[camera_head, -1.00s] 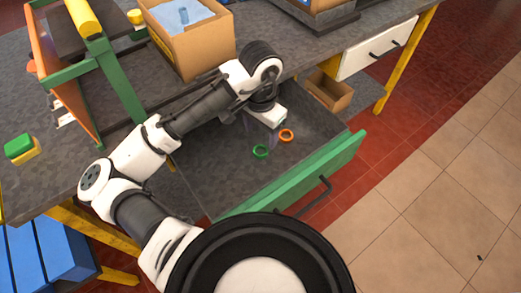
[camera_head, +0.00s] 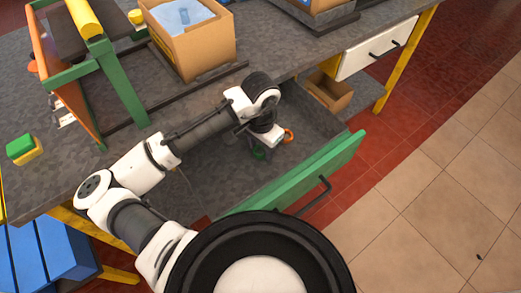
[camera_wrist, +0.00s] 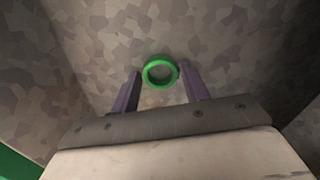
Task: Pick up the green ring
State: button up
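The green ring (camera_wrist: 160,72) lies flat on the grey mottled floor of the open drawer. In the wrist view it sits just beyond and between the fingertips of my gripper (camera_wrist: 160,82), which is open with one finger on each side. In the head view my gripper (camera_head: 262,146) is low in the drawer and partly hides the green ring (camera_head: 258,154). I cannot tell how much height is left between the fingertips and the ring.
An orange ring (camera_head: 288,136) lies close to the right of my gripper. The green drawer front (camera_head: 300,175) stands up on the near right side. A cardboard box (camera_head: 190,42) stands on the table above. Bare drawer floor lies to the left.

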jog(key=c, duration=0.6)
jog(key=shift+r, duration=0.1)
jog(key=shift+r+p, duration=0.4)
jog(key=shift+r, duration=9.55)
